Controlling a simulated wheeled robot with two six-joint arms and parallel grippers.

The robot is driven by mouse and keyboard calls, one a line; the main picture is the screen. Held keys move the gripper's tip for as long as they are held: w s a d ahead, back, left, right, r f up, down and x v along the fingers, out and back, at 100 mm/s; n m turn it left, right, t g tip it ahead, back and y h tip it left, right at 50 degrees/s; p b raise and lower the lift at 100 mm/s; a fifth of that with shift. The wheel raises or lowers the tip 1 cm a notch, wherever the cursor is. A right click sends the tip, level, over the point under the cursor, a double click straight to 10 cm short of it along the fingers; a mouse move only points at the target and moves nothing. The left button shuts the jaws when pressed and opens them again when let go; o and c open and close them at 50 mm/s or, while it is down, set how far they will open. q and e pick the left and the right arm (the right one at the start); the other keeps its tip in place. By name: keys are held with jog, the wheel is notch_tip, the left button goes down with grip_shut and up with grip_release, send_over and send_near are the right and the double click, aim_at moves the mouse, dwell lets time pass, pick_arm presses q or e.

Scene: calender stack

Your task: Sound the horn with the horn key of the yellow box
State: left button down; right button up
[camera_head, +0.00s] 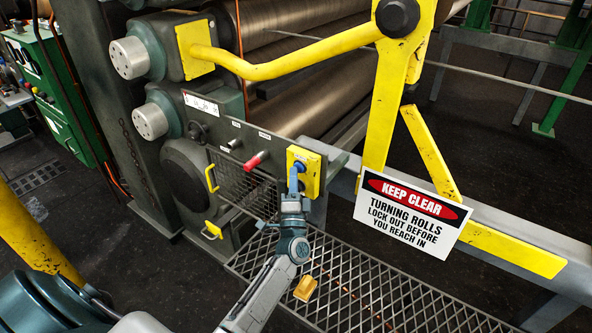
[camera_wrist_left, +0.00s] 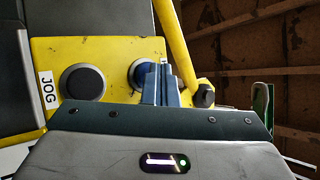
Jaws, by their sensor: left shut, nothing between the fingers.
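The yellow box (camera_head: 312,181) is mounted at the end of the machine's grey panel. In the left wrist view its yellow face (camera_wrist_left: 110,50) carries a black round key (camera_wrist_left: 83,82) by a JOG label and a blue round key (camera_wrist_left: 138,72) to the right. No horn label is readable. My left gripper (camera_head: 293,178) is shut and empty, with its blue fingertips (camera_wrist_left: 161,80) at the blue key, partly covering it. I cannot tell whether they touch it. My right gripper is not in view.
A red-tipped lever (camera_head: 256,160) sticks out left of the box. A yellow bar (camera_head: 385,110) and a KEEP CLEAR sign (camera_head: 412,212) stand to the right. Large rolls (camera_head: 310,95) lie behind. A small orange-yellow object (camera_head: 304,288) is at the mesh platform (camera_head: 370,290) below.

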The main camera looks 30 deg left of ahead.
pick_arm(q)
jog(key=shift+s+p, duration=0.85)
jog(key=shift+s, duration=0.1)
jog(key=s+p, duration=0.2)
jog(key=s, duration=0.1)
jog(key=s+p, duration=0.1)
jog(key=s, duration=0.1)
jog(key=shift+a, duration=0.25)
jog(key=shift+f, duration=0.1)
